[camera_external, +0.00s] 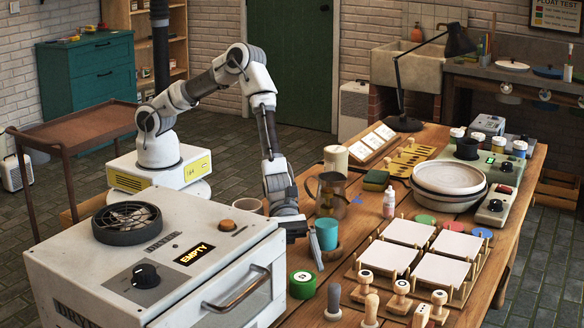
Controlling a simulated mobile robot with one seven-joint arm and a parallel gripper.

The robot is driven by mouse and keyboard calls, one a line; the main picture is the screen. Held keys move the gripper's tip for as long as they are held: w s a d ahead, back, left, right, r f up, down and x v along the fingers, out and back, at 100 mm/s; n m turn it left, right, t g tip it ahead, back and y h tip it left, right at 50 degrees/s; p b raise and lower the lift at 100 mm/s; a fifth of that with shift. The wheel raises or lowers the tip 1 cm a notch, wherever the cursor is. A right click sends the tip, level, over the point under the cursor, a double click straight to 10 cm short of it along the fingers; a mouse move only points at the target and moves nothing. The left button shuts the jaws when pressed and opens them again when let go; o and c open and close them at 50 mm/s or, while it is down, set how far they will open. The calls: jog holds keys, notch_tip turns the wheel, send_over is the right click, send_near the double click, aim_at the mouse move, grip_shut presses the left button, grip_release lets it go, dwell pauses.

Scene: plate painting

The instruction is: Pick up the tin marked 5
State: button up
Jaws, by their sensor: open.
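My gripper (303,238) hangs low at the table's left side and is open. It is close to a teal cylinder (327,234), and I cannot tell whether they touch. A green round tin (302,284) with a pale mark on its top stands in front of the gripper, near the oven. Several small tins with coloured bands, among them a yellow-banded one (498,146) and a blue-banded one (519,149), stand at the table's back right. The marks on the tins are too small to read, so I cannot tell which is marked 5.
A white oven (150,280) marked EMPTY stands close at the left. A jug (327,193), glue bottle (389,203), stacked bowls (448,182), pale tiles on a rack (407,231) and several wooden-handled stamps (401,298) crowd the table. A black lamp (404,122) rises behind.

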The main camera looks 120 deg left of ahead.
aim_at(306, 295)
jog(key=b+x, duration=0.1)
jog(key=x, duration=0.4)
jog(key=shift+w+d+f, duration=0.15)
jog(key=shift+w+d, duration=0.1)
jog(key=shift+d, duration=0.05)
jog(key=shift+c, duration=0.2)
jog(key=c, duration=1.4)
